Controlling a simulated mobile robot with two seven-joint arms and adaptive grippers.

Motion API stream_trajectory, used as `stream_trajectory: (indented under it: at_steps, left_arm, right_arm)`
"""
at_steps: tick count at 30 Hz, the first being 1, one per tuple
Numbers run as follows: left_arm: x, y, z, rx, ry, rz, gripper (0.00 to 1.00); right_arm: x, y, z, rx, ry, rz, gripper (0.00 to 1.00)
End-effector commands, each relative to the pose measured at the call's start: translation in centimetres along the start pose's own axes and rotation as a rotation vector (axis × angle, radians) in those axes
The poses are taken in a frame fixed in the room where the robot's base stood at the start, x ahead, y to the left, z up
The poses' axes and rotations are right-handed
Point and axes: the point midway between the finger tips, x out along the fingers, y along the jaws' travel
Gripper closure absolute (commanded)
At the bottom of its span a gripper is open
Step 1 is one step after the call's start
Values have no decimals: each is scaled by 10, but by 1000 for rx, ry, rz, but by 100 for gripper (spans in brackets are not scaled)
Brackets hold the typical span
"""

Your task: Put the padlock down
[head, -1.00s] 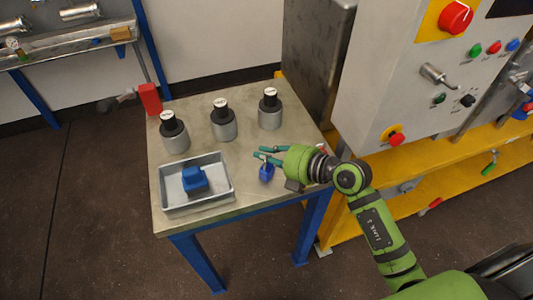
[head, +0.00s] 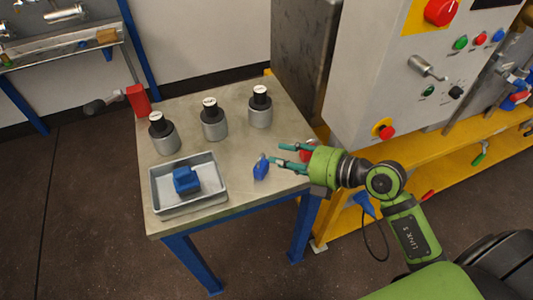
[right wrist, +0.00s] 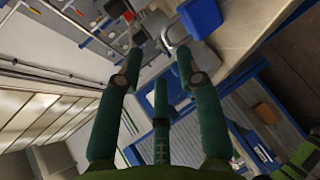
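The blue padlock (head: 261,168) rests on the front right part of the grey table (head: 232,150), its small metal shackle at the upper end. My right gripper (head: 278,155) is just right of it, fingers pointing left and spread apart, with nothing visible between them. In the right wrist view, the padlock's blue body (right wrist: 200,17) and grey shackle lie just past the fingertips (right wrist: 157,60), apart from them as far as I can see. My left gripper is not in view.
A grey tray (head: 215,199) with a blue block (head: 186,180) stands at the table's front left. Several grey flanged vessels (head: 213,124) with black tops stand behind. A red item (head: 306,155) shows partly behind my right gripper. The control cabinet (head: 385,70) borders the right.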

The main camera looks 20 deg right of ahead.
Motion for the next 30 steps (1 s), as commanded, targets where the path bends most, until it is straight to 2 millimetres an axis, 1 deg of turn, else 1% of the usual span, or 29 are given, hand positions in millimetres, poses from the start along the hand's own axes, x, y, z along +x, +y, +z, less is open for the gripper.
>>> stream_trajectory:
  at_steps: [1, 3, 6, 9, 19, 22, 23, 26, 28, 30]
  left_arm:
    - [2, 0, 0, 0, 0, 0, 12]
    - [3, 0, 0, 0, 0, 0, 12]
    - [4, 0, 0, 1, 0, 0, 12]
    - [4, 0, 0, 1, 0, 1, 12]
    - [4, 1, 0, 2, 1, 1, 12]
    - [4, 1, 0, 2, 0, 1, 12]
    - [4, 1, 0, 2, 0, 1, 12]
    - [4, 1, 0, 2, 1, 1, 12]
    - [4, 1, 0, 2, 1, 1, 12]
    - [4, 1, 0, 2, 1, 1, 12]
  right_arm:
    - [-10, -2, -1, -2, 1, -4, 64]
    - [-21, -2, -1, -1, 1, -4, 64]
    - [-33, -1, 0, -1, 1, -2, 64]
    - [-40, 0, -1, -2, 2, -1, 64]
    - [-42, 1, -1, -2, 2, 1, 64]
    - [-41, 7, -3, 5, 5, 33, 64]
    - [-41, 12, -4, 11, 6, 59, 64]
    - [-41, 41, -10, 54, 3, 214, 64]
    - [-46, 69, -10, 115, -19, 375, 64]
    - [-58, 96, -2, 215, -73, 550, 64]
